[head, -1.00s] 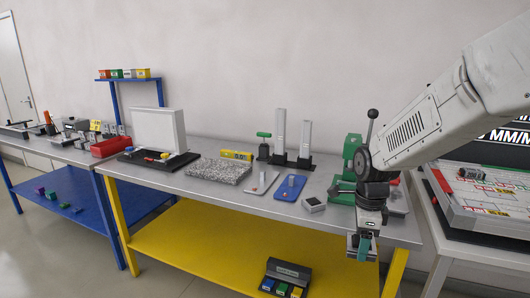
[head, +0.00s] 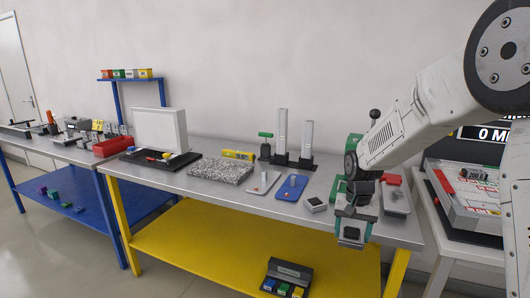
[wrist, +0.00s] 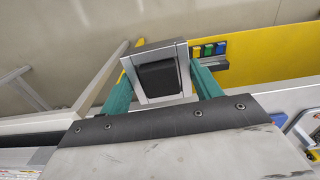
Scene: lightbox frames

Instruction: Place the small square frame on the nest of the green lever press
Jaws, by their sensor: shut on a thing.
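The small square frame (wrist: 184,68), silver with a dark middle, sits between the teal fingers of my gripper (wrist: 160,80) in the wrist view. In the head view my gripper (head: 352,228) is shut on it, in front of the bench's front right part and over its edge. The green lever press (head: 338,190) stands behind my gripper at the right end of the bench. Its black lever knob (head: 375,114) rises above my arm. My arm covers most of the press, and its nest is hidden.
A similar small pale square piece with a dark middle (head: 315,204) lies on the bench left of my gripper. Nearby are a blue tray (head: 284,193), two upright grey posts and a grey tray (head: 397,204) at right. A yellow shelf (head: 220,250) lies below.

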